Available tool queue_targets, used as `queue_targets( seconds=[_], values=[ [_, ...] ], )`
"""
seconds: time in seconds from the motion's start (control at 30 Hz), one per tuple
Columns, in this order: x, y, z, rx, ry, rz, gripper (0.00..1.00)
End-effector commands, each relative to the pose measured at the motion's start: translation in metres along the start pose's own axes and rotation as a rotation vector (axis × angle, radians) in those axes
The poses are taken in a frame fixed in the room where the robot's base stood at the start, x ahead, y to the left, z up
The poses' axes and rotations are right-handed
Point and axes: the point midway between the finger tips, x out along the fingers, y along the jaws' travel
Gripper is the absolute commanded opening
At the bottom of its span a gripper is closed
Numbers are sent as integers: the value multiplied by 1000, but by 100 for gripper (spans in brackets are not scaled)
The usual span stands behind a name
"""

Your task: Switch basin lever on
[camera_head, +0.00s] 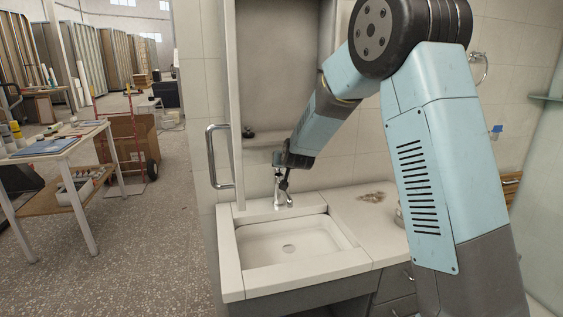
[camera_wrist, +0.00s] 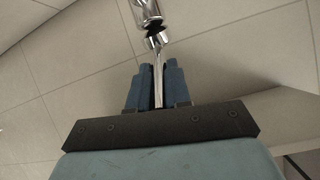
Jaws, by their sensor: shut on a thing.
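The basin (camera_head: 290,245) is a white rectangular sink set in a pale counter. Its chrome faucet (camera_head: 283,197) stands at the back edge, under my gripper (camera_head: 284,184). In the wrist view the faucet body (camera_wrist: 146,12) is at the top, and the thin chrome lever (camera_wrist: 158,65) runs from it down between the blue fingers of my gripper (camera_wrist: 157,85). The fingers are shut on the lever. The lever's end is hidden between the fingers and behind the dark gripper plate.
The counter (camera_head: 365,225) to the right holds a brownish patch and a small object partly hidden by my arm. A worktable (camera_head: 55,148) and hand truck stand far left.

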Motion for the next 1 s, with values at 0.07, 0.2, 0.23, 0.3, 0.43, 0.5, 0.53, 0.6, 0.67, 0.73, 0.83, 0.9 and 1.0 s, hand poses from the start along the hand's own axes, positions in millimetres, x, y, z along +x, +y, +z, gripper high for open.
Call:
queue_targets(
  seconds=[0.07, 0.2, 0.23, 0.3, 0.43, 0.5, 0.53, 0.6, 0.67, 0.73, 0.83, 0.9, 1.0],
  values=[
    [0, -2, -2, -1, 4, -3, 20],
    [0, -1, -2, 0, 5, -2, 33],
    [0, -1, -2, 0, 5, -1, 36],
    [0, 0, -2, 1, 5, 0, 43],
    [0, 1, -2, 1, 4, 1, 43],
    [0, 1, -2, 1, 4, 1, 43],
    [0, 1, -2, 1, 4, 1, 43],
    [-2, 1, -2, 1, 4, 1, 43],
    [-5, 1, -2, 1, 4, 1, 43],
    [-11, 1, -3, 1, 5, 0, 43],
    [-24, 0, -2, 1, 5, 0, 43],
    [-36, 0, -3, 1, 6, 0, 43],
    [-52, 0, -3, 1, 6, 0, 43]
  ],
)
